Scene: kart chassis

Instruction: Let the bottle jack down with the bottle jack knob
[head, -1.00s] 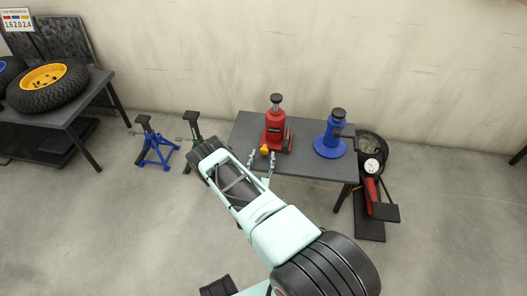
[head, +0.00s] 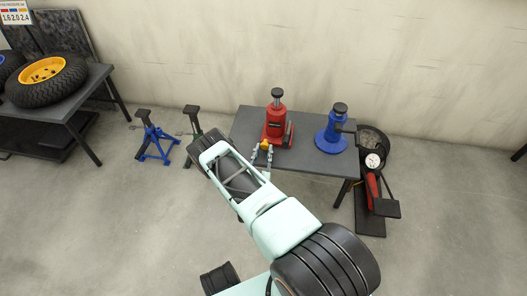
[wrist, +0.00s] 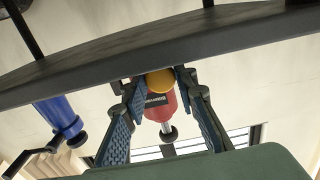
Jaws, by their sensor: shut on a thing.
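The red bottle jack (head: 276,120) stands upright on the grey table, with its ram and dark cap raised above the body. Its yellow-orange knob (head: 265,145) is low on the front left side. My gripper (head: 263,151) reaches it from the front, with one finger on each side, and is shut on the knob. In the wrist view, which is upside down, the knob (wrist: 160,81) sits between the fingertips (wrist: 161,86) in front of the red body (wrist: 158,104). The finger contact is small and partly hidden.
A blue jack (head: 333,132) stands to the right on the same table (head: 249,122). The table's front edge crosses the wrist view (wrist: 90,75). A red pump with a gauge (head: 372,163) stands right of the table. Blue and green axle stands (head: 153,140) are on the left floor.

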